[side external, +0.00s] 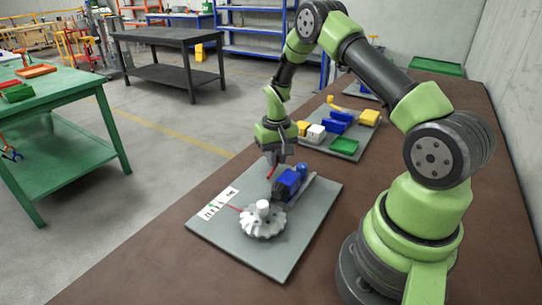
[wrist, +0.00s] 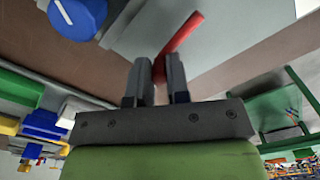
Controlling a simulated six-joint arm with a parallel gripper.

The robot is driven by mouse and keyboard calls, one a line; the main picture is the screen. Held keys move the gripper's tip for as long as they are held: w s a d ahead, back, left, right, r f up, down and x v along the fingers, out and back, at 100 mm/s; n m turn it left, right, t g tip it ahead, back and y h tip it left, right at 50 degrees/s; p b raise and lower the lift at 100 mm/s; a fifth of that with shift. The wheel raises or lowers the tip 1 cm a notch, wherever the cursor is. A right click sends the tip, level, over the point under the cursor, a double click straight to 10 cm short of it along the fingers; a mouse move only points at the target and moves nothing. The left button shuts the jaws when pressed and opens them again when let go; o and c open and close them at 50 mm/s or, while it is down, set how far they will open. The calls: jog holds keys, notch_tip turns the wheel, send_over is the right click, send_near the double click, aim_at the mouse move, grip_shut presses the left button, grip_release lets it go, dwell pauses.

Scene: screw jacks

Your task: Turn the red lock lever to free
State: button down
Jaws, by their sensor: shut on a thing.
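The red lock lever (side external: 270,173) shows as a short red bar at my fingertips in the side view, by the blue part of the jack. In the wrist view the red lever (wrist: 184,36) slants up and right from between the two fingers. My gripper (side external: 274,163) is shut on it, and in the wrist view the fingers of my gripper (wrist: 158,62) stand on either side of its lower end. The blue jack body (side external: 289,183) lies on the grey plate (side external: 280,262). The lever's base is hidden.
A white toothed wheel (side external: 261,222) with a red pointer (side external: 234,208) sits near a marked white label (side external: 217,203). A blue knob with a white line (wrist: 78,16) is at the wrist view's upper left. A second board (side external: 312,145) with blue and yellow parts lies behind.

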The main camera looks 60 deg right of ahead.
aim_at(279, 170)
jog(key=shift+s+m, duration=0.5)
jog(key=shift+m, duration=0.5)
jog(key=c, duration=1.1)
grip_release()
notch_tip(279, 170, up, 10)
